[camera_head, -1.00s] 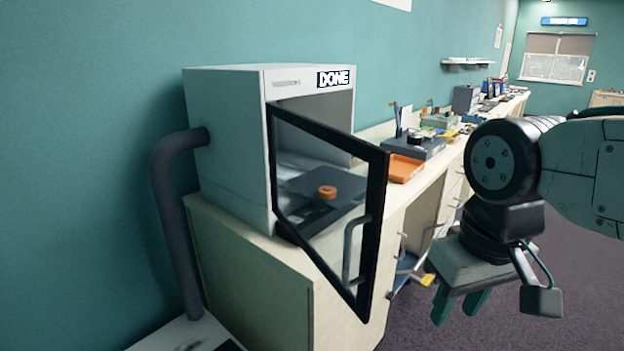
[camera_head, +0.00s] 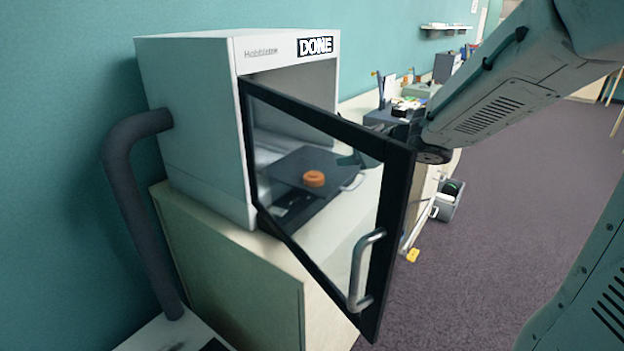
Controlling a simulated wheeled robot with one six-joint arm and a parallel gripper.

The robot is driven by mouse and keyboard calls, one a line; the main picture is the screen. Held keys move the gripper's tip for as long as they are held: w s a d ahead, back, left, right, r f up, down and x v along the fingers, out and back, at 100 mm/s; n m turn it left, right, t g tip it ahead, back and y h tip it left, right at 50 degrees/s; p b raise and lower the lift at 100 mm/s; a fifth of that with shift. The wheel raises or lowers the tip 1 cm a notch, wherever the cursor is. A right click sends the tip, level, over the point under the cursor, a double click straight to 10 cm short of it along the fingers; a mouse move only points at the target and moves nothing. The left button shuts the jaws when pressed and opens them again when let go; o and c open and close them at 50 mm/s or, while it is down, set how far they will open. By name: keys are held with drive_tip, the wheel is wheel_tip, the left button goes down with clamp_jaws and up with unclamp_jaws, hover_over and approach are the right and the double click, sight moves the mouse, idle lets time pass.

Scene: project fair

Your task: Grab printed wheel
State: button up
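The printed wheel (camera_head: 314,178) is a small orange ring lying on the dark print bed (camera_head: 290,165) inside the white printer (camera_head: 190,130). I see it through the glass of the printer's open, black-framed door (camera_head: 396,230). My arm comes in from the upper right and reaches behind the door. My gripper (camera_head: 352,160) shows only in part through the glass, as teal fingertips to the right of the wheel and apart from it. The rest of the gripper is hidden by the door frame, so its opening is unclear.
A dark pipe (camera_head: 135,190) runs down the printer's left side. The counter (camera_head: 235,265) carries the printer. Carpeted floor (camera_head: 480,230) is open to the right.

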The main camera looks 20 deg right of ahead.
drive_tip(key=w+a+f+y, duration=0.1)
drive_tip(key=a+f, duration=0.1)
drive_tip(key=w+a+f+n+g+y, duration=0.1)
drive_tip(key=w+a+f+y, duration=0.1)
drive_tip(key=a+f, duration=0.1)
drive_tip(key=w+a+f+n+g+y, duration=0.1)
drive_tip(key=a+f, duration=0.1)
drive_tip(key=shift+w+a+f, duration=0.2)
drive_tip(key=shift+w+a, duration=0.2)
drive_tip(key=c, duration=1.1)
